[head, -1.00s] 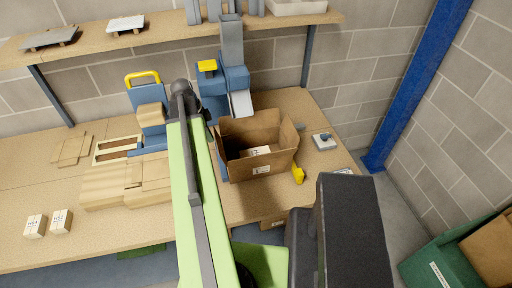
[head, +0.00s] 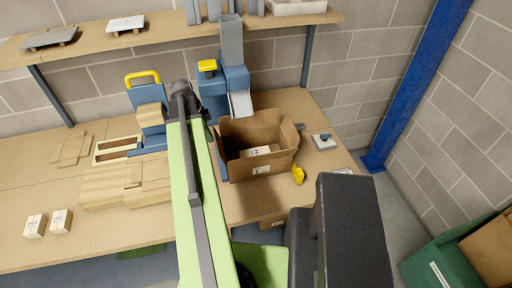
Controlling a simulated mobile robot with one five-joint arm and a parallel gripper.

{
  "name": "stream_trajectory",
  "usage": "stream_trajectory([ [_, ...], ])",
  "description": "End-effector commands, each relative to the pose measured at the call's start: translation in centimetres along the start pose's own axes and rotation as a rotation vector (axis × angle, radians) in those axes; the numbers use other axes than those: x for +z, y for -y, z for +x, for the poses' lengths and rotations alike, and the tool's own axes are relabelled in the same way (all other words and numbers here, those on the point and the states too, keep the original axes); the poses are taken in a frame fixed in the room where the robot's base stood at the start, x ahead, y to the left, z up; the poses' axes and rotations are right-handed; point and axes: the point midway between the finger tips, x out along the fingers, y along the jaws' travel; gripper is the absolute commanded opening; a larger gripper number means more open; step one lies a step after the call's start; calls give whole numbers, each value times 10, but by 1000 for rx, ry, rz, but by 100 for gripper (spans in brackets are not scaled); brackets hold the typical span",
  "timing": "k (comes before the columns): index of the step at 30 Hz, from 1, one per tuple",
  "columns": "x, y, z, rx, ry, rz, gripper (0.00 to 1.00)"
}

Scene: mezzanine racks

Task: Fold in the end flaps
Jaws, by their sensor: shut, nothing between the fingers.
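An open brown carton (head: 238,170) stands on the bench to the right of my green arm, with a white label on its front. The right end flap (head: 289,134) stands up and leans outward. The left end (head: 219,150) is seen edge-on close to my arm, and I cannot tell how its flap lies. The back side (head: 250,124) stands upright. A small pale box (head: 257,151) with dark print lies inside. My arm reaches up past the carton's left side. My gripper's fingers are hidden behind the arm.
A blue dispenser (head: 237,78) with a metal chute stands behind the carton. A yellow tool (head: 298,174) and a small grey device (head: 324,141) lie to its right. Flat cardboard (head: 112,189) and two small boxes (head: 61,221) lie left. A shelf (head: 165,36) runs above.

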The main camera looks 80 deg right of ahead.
Motion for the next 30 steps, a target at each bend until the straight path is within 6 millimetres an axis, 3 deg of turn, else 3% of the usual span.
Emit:
stream_trajectory([
  [20,8,0,33,0,0,0,0],
  [30,8,0,33,0,0,0,0],
])
